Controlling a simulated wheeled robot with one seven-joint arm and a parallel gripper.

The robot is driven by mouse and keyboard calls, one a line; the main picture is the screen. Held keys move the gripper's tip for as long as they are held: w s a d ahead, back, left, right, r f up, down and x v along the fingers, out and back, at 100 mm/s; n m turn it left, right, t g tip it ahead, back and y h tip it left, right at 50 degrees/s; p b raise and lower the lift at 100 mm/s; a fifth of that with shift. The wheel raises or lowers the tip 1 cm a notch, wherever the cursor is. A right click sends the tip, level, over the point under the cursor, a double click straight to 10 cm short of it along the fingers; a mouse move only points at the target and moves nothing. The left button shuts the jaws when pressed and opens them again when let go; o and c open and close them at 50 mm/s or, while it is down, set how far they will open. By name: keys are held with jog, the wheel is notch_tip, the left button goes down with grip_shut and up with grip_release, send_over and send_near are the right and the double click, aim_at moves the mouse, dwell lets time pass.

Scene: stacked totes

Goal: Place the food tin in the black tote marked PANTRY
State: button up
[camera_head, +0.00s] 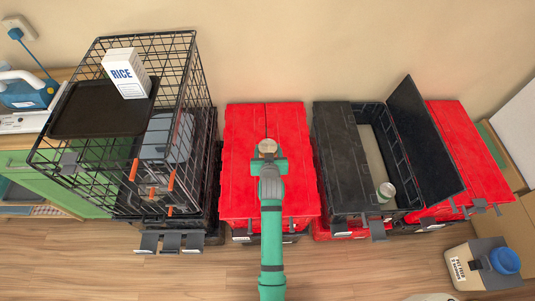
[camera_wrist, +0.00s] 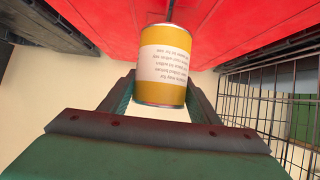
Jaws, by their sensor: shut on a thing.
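My gripper (camera_head: 268,163) is shut on the food tin (camera_head: 267,146), which shows its metal end in the head view. In the wrist view the tin (camera_wrist: 162,62) is yellow with a white text label, between the two fingers. In the head view the tin appears over the red lids of the middle tote (camera_head: 242,165); its height above them is unclear. To the right stands a black tote (camera_head: 338,160), its left lid flap closed and its right flap raised. A pale can (camera_head: 386,191) is in its open half. I cannot read any PANTRY marking.
A black wire crate (camera_head: 190,80) at left holds a grey item and has a dark tray (camera_head: 90,112) and a RICE carton (camera_head: 126,75) on top. The raised black flap (camera_head: 425,140) stands beside another red-lidded tote (camera_head: 470,150).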

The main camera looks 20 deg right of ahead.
jog(key=shift+w+f, duration=0.1)
jog(key=shift+f, duration=1.45)
jog(key=o, duration=1.4)
jog(key=shift+f, duration=0.2)
jog(key=shift+o, duration=0.2)
